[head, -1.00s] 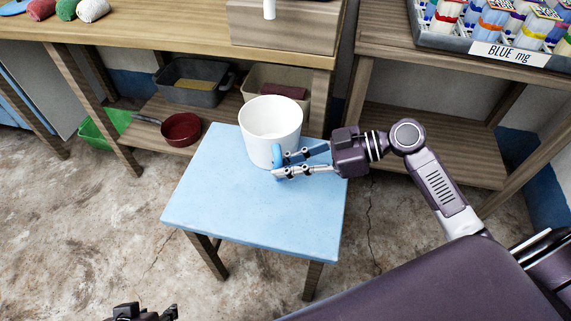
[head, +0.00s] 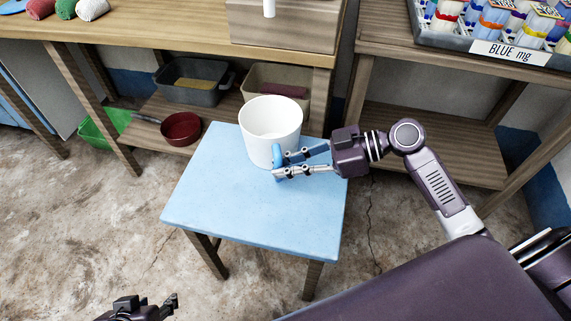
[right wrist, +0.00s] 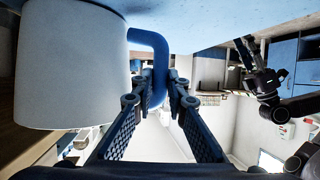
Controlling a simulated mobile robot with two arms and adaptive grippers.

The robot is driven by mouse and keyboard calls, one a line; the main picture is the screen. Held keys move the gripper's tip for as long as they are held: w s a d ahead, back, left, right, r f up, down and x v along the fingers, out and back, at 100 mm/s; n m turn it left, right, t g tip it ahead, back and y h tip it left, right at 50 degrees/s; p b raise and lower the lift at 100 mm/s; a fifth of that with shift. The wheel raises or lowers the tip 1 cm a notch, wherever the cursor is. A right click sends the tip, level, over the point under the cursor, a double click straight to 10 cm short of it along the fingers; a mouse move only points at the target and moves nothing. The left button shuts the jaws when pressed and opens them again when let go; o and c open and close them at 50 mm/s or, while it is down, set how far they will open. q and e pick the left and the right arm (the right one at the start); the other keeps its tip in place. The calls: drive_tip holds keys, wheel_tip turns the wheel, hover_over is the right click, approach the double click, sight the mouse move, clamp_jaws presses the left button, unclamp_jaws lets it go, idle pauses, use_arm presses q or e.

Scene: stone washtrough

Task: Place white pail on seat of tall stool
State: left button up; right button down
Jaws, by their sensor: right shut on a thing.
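The white pail (head: 262,135) is upright at the far edge of the light-blue seat of the tall stool (head: 235,200). It looks to be on the seat, though a small gap under it cannot be ruled out. My right gripper (head: 278,163) is shut on the pail's blue handle (head: 277,154), at the pail's near right side. In the right wrist view, the fingers (right wrist: 157,92) flank the blue handle (right wrist: 158,58), beside the white pail wall (right wrist: 70,65). My left gripper (head: 170,304) is low at the bottom edge, away from the stool; its jaws are unclear.
Behind the stool is a wooden bench (head: 160,34) with a lower shelf holding a grey tub (head: 190,92), a beige bin (head: 262,75) and a red pan (head: 181,128). A bottle tray (head: 450,45) sits on the right table. The front of the seat is bare.

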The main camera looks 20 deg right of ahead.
use_arm(q)
drive_tip(key=shift+w+d+r, duration=0.15)
drive_tip(key=shift+w, duration=0.25)
use_arm(e)
drive_tip(key=shift+f, duration=0.1)
drive_tip(key=c, duration=1.8)
unclamp_jaws()
drive_tip(key=shift+s+d, duration=0.1)
drive_tip(key=shift+d, duration=0.15)
drive_tip(key=v, duration=1.1)
drive_tip(key=shift+d+r, duration=0.2)
drive_tip(key=shift+r, duration=0.1)
